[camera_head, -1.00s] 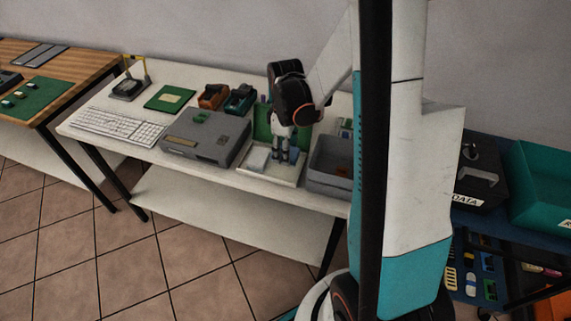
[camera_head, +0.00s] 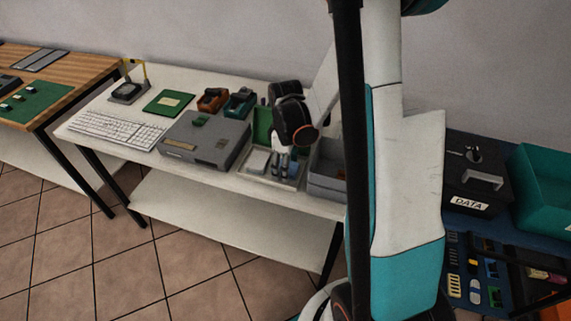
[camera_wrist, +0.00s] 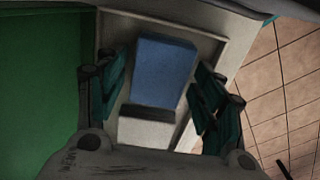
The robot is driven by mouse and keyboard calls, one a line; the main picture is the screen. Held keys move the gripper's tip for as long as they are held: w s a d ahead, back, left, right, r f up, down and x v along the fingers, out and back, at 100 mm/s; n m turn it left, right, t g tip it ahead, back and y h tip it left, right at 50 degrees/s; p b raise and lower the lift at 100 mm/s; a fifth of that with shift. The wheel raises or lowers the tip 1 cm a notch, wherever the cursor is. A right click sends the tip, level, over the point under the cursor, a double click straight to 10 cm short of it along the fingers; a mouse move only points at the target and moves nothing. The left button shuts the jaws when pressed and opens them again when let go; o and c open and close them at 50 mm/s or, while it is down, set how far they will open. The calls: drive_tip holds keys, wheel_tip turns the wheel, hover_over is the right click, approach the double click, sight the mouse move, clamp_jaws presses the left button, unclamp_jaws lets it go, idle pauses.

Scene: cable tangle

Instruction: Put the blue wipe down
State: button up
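The blue wipe (camera_wrist: 162,72) is a flat-sided blue block in the wrist view, over the pale tray (camera_wrist: 222,42). My gripper (camera_wrist: 160,92) has its two teal fingers spread on either side of it, with narrow gaps showing. In the head view my gripper (camera_head: 283,163) points down into the tray (camera_head: 258,180) on the white table. Blue shows beside the fingertips there, partly hidden by them. Whether the wipe's underside rests on the tray floor is hard to tell.
A white block (camera_wrist: 148,131) lies in the tray beside the wipe. A grey device (camera_head: 205,148) stands left of the tray and grey bins (camera_head: 327,180) right of it. A green panel (camera_wrist: 45,85) borders the tray. A keyboard (camera_head: 118,128) lies further left.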

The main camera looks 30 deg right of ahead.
drive_tip(key=shift+r, duration=0.1)
wheel_tip(320, 180, up, 12)
drive_tip(key=p, duration=0.4)
drive_tip(key=shift+p, duration=0.35)
drive_tip(key=shift+r, duration=0.1)
